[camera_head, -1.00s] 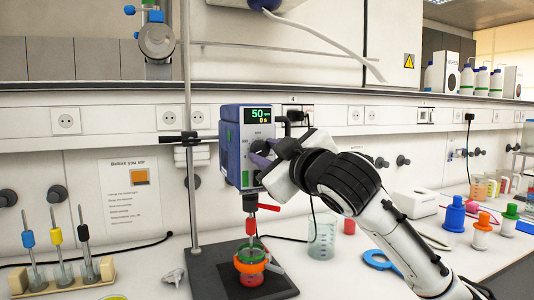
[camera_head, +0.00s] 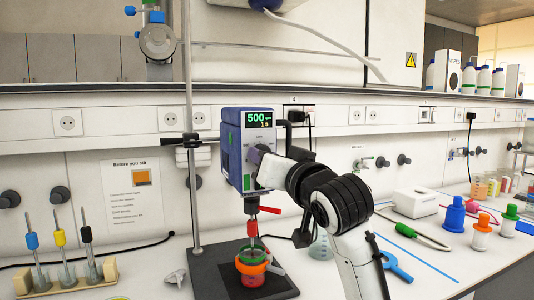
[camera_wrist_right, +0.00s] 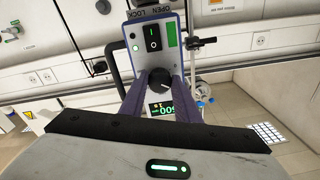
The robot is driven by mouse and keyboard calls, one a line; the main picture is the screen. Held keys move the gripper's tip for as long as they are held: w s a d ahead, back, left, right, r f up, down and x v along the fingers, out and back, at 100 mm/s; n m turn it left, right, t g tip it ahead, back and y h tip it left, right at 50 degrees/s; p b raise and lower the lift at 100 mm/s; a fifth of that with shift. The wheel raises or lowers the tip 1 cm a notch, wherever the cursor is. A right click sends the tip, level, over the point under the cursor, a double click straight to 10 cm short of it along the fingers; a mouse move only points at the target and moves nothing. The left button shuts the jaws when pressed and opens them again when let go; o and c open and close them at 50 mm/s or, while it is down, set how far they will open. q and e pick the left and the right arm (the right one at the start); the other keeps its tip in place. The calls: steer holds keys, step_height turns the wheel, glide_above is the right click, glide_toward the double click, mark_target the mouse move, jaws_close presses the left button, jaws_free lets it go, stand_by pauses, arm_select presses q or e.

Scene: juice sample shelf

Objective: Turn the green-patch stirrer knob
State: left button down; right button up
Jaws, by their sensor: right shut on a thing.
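The blue-and-grey stirrer (camera_head: 233,150) with green patches is clamped on a rod stand, and its display (camera_head: 258,119) reads 500 rpm. In the right wrist view, the dark stirrer knob (camera_wrist_right: 159,78) sits between the display (camera_wrist_right: 160,108) and a rocker switch; a green patch (camera_wrist_right: 172,35) is beside the switch. My right gripper (camera_wrist_right: 159,84) is shut on the knob, with a purple finger on either side. In the head view, my right gripper (camera_head: 259,163) covers the stirrer's lower front and hides the knob. My left gripper is not in view.
Below the stirrer, a beaker (camera_head: 251,266) with red contents and an orange band stands on the black stand base (camera_head: 212,277). A rack (camera_head: 66,285) with several stirring rods is at left. Bottles and tools lie on the bench at right.

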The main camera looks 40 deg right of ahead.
arm_select(q)
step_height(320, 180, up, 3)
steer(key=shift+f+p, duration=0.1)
steer(key=shift+p, duration=1.15)
arm_select(e)
steer(key=m, duration=0.5)
steer(key=shift+a, duration=0.1)
steer(key=shift+m+h, duration=0.3)
steer(key=shift+m, duration=0.1)
steer(key=o, duration=1)
steer(key=shift+o, duration=0.2)
arm_select(q)
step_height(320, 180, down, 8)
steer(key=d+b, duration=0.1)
steer(key=b, duration=0.9)
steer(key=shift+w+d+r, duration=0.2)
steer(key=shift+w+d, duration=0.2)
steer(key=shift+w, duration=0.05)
arm_select(e)
steer(key=v, duration=1)
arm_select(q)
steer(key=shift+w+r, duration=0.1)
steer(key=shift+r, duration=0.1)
arm_select(e)
steer(key=shift+s, duration=0.15)
